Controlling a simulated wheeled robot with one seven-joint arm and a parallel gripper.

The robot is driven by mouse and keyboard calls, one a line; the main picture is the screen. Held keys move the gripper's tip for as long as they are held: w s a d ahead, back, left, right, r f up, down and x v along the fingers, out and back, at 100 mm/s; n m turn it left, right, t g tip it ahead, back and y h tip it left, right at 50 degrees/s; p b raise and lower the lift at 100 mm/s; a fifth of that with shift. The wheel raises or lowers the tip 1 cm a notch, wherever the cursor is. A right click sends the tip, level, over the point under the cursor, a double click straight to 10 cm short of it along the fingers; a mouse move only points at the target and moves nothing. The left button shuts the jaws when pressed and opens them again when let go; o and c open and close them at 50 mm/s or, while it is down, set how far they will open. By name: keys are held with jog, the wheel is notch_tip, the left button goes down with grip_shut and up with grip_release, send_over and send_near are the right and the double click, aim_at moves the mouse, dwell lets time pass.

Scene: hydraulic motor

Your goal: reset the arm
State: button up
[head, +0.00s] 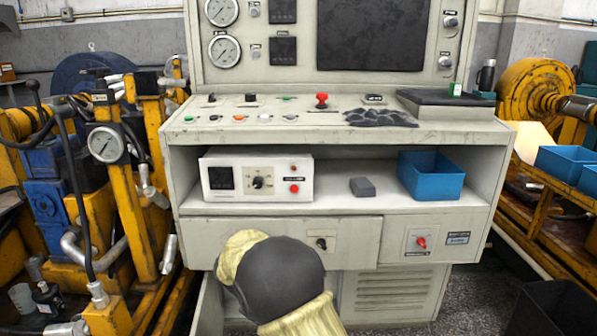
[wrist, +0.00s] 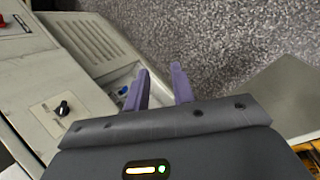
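My arm (head: 283,278), with a dark rounded joint and yellowish covering, stands in front of the lower part of the console. My gripper is hidden in the head view. In the wrist view, my gripper (wrist: 161,70) shows two purple fingers apart with nothing between them. They point over the speckled grey floor (wrist: 225,40), beside the console's front. An open drawer or compartment (wrist: 95,42) lies just left of the fingers, with something blue and white in it, too small to tell.
The console (head: 345,226) has a shelf with a white control box (head: 225,192), a grey block (head: 362,187) and a blue bin (head: 431,176). Yellow and blue machinery (head: 100,190) stands close on the left. A yellow-framed bench (head: 550,225) stands on the right. Floor shows at the lower right.

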jog(key=s+d+r+m+y+p, duration=0.3)
jog(key=s+d+r+m, duration=0.25)
jog(key=s+d, duration=0.45)
jog(key=s+d+r+m+y+p, duration=0.25)
jog(key=s+d+r+m, duration=0.3)
jog(key=s+d, duration=0.45)
notch_tip(320, 180, up, 37)
jog(key=n+p, duration=0.1)
jog(key=p, duration=3.7)
jog(key=shift+r, duration=0.15)
jog(key=shift+w, duration=0.1)
jog(key=shift+d, duration=0.1)
